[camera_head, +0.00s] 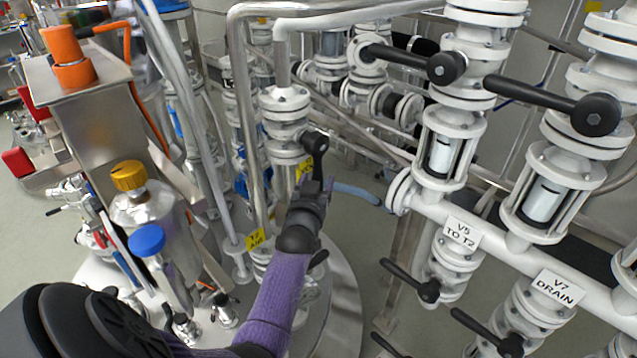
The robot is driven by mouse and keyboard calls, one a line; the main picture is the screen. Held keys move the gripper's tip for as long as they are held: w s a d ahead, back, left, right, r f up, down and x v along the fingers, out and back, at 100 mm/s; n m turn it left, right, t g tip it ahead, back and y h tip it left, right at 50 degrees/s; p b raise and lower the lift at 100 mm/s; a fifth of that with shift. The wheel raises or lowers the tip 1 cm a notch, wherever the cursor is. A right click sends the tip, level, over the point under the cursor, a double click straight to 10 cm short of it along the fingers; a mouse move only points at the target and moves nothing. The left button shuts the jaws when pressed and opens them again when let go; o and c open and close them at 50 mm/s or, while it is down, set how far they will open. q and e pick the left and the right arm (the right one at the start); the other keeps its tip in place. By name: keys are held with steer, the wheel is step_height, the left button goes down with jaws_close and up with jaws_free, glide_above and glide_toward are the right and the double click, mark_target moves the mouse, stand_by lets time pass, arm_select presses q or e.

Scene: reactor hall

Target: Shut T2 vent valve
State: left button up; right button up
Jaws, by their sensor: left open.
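A white flanged valve (285,118) stands on a vertical pipe in the centre. Its black handle (314,143) is at its right side, just above my left gripper. A yellow tag (255,239) on the pipework below reads "T2" with a second line I cannot read clearly. Another yellow tag (304,168) is partly hidden behind my gripper. My left gripper (318,182) is open, pointing up at the handle's lower end. Whether the fingers touch the handle or surround it, I cannot tell. My right gripper is out of view.
At the right, white valves with long black levers (555,104) carry tags "V5 TO T2" (462,232) and "V7 DRAIN" (558,287). A light blue bar (356,192) lies beyond my gripper. Blue (147,240) and yellow (128,175) knobs stand left of my arm.

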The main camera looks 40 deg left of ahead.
arm_select(q)
steer(key=shift+w+a, duration=0.25)
steer(key=shift+w, duration=0.25)
jaws_close()
stand_by(1.1)
